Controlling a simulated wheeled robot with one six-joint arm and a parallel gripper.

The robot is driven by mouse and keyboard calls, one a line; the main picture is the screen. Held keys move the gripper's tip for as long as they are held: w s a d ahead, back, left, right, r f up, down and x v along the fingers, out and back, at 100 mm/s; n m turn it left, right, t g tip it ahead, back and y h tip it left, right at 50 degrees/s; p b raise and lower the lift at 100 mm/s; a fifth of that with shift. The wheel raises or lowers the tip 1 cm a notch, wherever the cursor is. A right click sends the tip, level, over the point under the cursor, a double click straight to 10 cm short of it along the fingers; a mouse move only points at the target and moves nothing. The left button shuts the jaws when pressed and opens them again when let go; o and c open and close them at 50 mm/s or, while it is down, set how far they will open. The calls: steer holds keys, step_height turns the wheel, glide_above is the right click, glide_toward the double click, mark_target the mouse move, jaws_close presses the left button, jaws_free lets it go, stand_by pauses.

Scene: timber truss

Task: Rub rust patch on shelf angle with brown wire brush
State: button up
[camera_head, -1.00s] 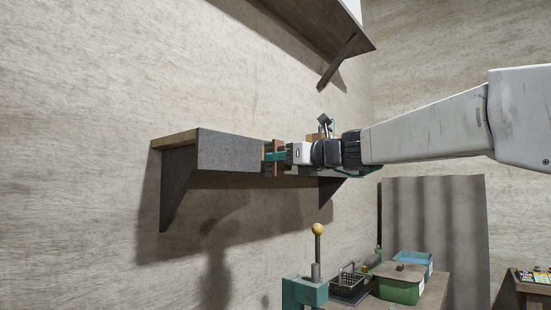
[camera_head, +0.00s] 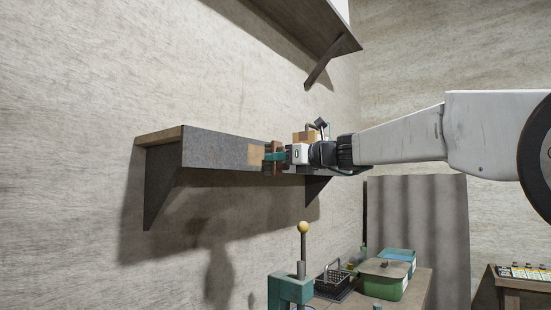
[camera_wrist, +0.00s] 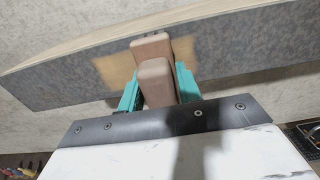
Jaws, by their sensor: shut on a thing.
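The shelf angle (camera_head: 215,149) is a dark grey face along the front of the wall shelf; it also spans the wrist view (camera_wrist: 60,83). The rust patch (camera_head: 256,154) is a tan rectangle on it, and in the wrist view it shows on both sides of the brush (camera_wrist: 115,70). My gripper (camera_head: 272,156) is shut on the brown wire brush (camera_wrist: 155,80), its teal fingers either side of the brown block. The brush is held up against or very close to the patch and covers its middle. Its bristles are hidden, so contact cannot be told.
Brown blocks (camera_head: 305,136) stand on the shelf behind my gripper. Below are a teal press with a yellow knob (camera_head: 303,228), a black basket (camera_head: 333,280) and a green bin (camera_head: 384,279) on a bench. A higher shelf (camera_head: 300,30) hangs above.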

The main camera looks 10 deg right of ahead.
mark_target(247, 153)
steer(key=shift+w+d, duration=1.8)
steer(key=shift+s+a, duration=2.9)
steer(key=shift+a, duration=0.1)
steer(key=shift+c, duration=0.4)
steer(key=shift+s+a, duration=1.9)
steer(key=shift+s, duration=0.2)
steer(key=shift+w+r, duration=0.15)
steer(key=shift+r, duration=0.25)
steer(key=shift+w+d+f, duration=0.1)
steer(key=shift+w+d, duration=1.8)
steer(key=shift+w, duration=0.15)
steer(key=shift+c, duration=0.3)
steer(key=shift+w+d, duration=2.85)
steer(key=shift+d, duration=0.1)
steer(key=shift+s+a, duration=4.85)
steer(key=shift+a, duration=0.05)
